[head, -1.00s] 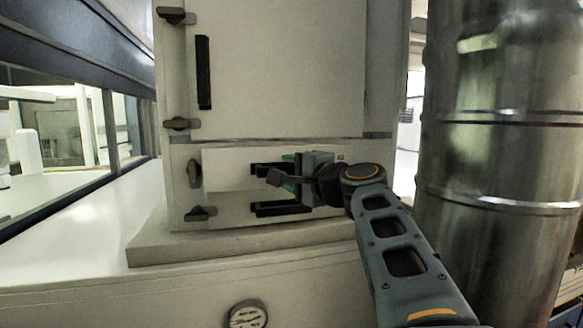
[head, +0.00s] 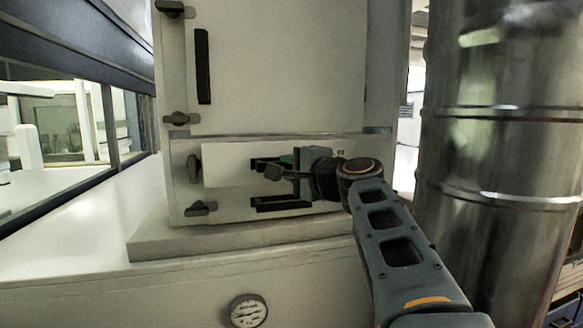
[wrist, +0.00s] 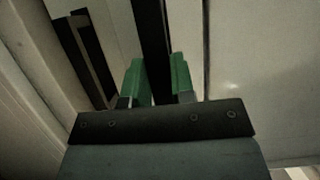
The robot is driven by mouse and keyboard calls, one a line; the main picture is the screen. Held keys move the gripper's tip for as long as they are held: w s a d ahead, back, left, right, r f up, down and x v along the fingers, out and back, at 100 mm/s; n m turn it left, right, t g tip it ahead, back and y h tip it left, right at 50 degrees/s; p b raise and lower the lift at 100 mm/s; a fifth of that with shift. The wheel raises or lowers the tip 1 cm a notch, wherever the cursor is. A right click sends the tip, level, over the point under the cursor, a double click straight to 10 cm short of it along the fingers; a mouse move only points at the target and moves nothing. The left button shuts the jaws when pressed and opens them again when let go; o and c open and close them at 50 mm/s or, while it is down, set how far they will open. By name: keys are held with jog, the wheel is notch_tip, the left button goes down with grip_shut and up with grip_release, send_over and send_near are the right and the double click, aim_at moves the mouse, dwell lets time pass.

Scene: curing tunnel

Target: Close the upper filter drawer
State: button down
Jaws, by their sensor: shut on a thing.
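The upper filter drawer (head: 228,165) is a pale front low on the white cabinet and appears to stand slightly proud of it. Its black handle (head: 262,162) is partly hidden by my gripper (head: 287,163). In the wrist view my gripper (wrist: 153,85) has its green fingers on both sides of the black handle bar (wrist: 150,35), shut on it. How far the drawer stands out is hard to tell.
A lower black handle (head: 282,204) sits just below. Dark latches (head: 195,168) line the cabinet's left edge, and a tall door (head: 275,70) is above. A large metal duct (head: 500,150) stands close on the right. A gauge (head: 247,311) is below the ledge (head: 165,240).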

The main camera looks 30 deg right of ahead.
jog(key=w, duration=0.3)
jog(key=shift+w+d+r, duration=0.1)
jog(key=shift+w+d, duration=0.15)
jog(key=shift+d, duration=0.15)
jog(key=c, duration=1)
grip_release()
jog(key=shift+w, duration=0.15)
jog(key=shift+o, duration=0.2)
jog(key=s+d+b, duration=0.2)
jog(key=s+b, duration=0.2)
jog(key=s, duration=0.9)
jog(key=shift+s+d, duration=0.3)
